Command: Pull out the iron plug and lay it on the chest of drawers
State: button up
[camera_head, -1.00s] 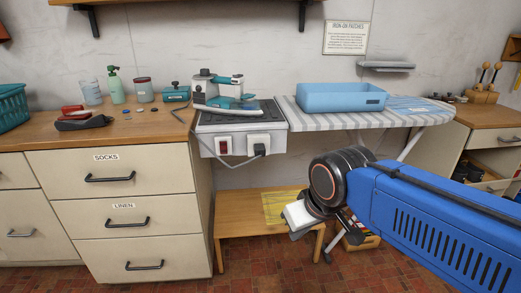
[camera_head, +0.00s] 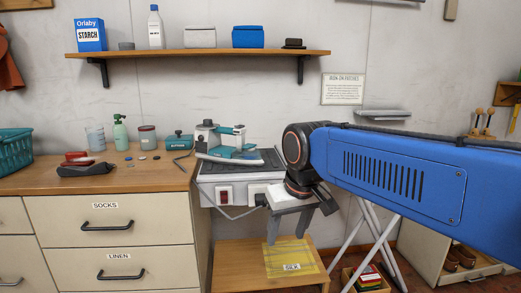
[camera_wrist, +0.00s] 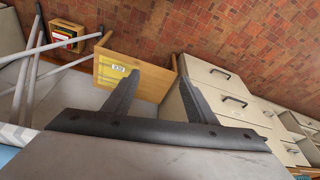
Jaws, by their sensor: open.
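The iron plug (camera_head: 261,200), small and black, sits in a white socket on the front of the grey socket unit (camera_head: 207,192), beside a red switch. The teal and white iron (camera_head: 225,142) stands on top of the unit. The chest of drawers (camera_head: 150,236), with a wooden top and cream drawers, is at left; its drawers also show in the wrist view (camera_wrist: 215,78). My gripper (camera_head: 288,232) is open and empty, fingers pointing down, just right of the plug. Both fingers show in the wrist view (camera_wrist: 160,95).
On the chest top are a green spray bottle (camera_head: 120,132), jars, a teal box (camera_head: 178,142) and a red and black object (camera_head: 85,165); its front middle is clear. A low wooden stool (camera_head: 225,258) stands below. A loaded shelf (camera_head: 200,53) hangs above.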

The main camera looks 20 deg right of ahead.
jog(key=w+d+r+m+g, duration=0.1)
jog(key=w+d+r+g, duration=0.1)
jog(key=w+r, duration=1)
notch_tip(320, 180, up, 2)
jog(key=m+g, duration=0.1)
jog(key=m, duration=0.1)
send_over(260, 196)
notch_tip(260, 196, down, 17)
jog(key=shift+w+d+f, duration=0.1)
jog(key=shift+d, duration=0.05)
jog(key=c, duration=1.2)
jog(key=shift+o, duration=0.2)
jog(key=shift+s+a, duration=0.25)
jog(key=shift+s, duration=0.5)
jog(key=shift+s+a, duration=0.2)
jog(key=shift+s, duration=0.5)
jog(key=shift+s+a, duration=0.25)
jog(key=shift+s, duration=0.5)
